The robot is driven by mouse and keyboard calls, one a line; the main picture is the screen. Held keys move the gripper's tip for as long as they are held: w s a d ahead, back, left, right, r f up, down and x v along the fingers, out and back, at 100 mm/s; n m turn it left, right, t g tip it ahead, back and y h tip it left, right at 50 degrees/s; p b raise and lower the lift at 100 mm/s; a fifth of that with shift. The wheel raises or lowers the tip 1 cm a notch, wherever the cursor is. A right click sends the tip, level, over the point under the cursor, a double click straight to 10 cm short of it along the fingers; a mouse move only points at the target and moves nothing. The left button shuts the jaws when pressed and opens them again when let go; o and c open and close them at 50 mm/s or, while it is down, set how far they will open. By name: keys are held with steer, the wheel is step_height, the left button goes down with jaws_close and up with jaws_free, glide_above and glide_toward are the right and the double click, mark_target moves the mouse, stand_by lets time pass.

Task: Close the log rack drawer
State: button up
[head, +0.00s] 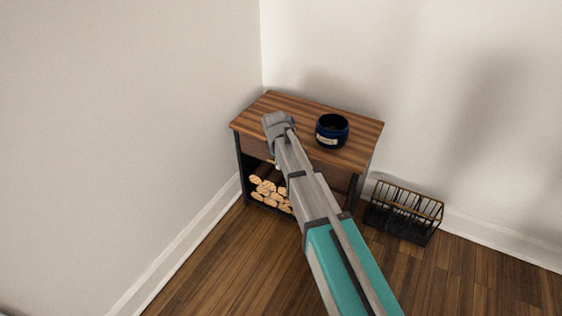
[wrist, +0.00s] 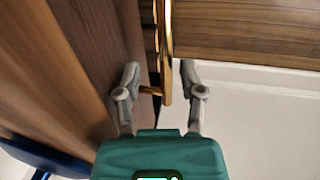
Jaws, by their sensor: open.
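The log rack (head: 350,127) is a wooden-topped cabinet with a dark frame, in the corner in the head view. Its brown drawer front (head: 254,145) shows under the top, partly hidden by my arm. How far the drawer stands out I cannot tell. In the wrist view, the drawer front (wrist: 90,35) is dark reddish brown, with a brass bar handle (wrist: 166,45) standing off it. My gripper (wrist: 159,72) is open, one finger on each side of the handle's near end. I cannot tell whether either finger touches it. The fingers are hidden in the head view.
A dark blue jar (head: 332,131) stands on the rack's top. Cut logs (head: 270,193) lie in the open space below. A black and brass wire basket (head: 403,212) is on the floor to the right. Walls close in behind and left; the wooden floor (head: 215,270) in front is clear.

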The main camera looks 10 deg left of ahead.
steer(key=shift+s, duration=0.1)
steer(key=s+a+f+p+v, duration=0.1)
steer(key=s+p+v, duration=0.2)
steer(key=p+v, duration=1.15)
steer(key=s+a+f+n+t+h+b, duration=0.1)
steer(key=a+n+t+b, duration=0.5)
steer(key=a+n, duration=0.7)
steer(key=shift+s+a+f+n+h+b, duration=0.35)
steer(key=shift+s+n+h+b, duration=0.5)
steer(key=shift+n, duration=1.65)
steer(key=shift+w, duration=0.25)
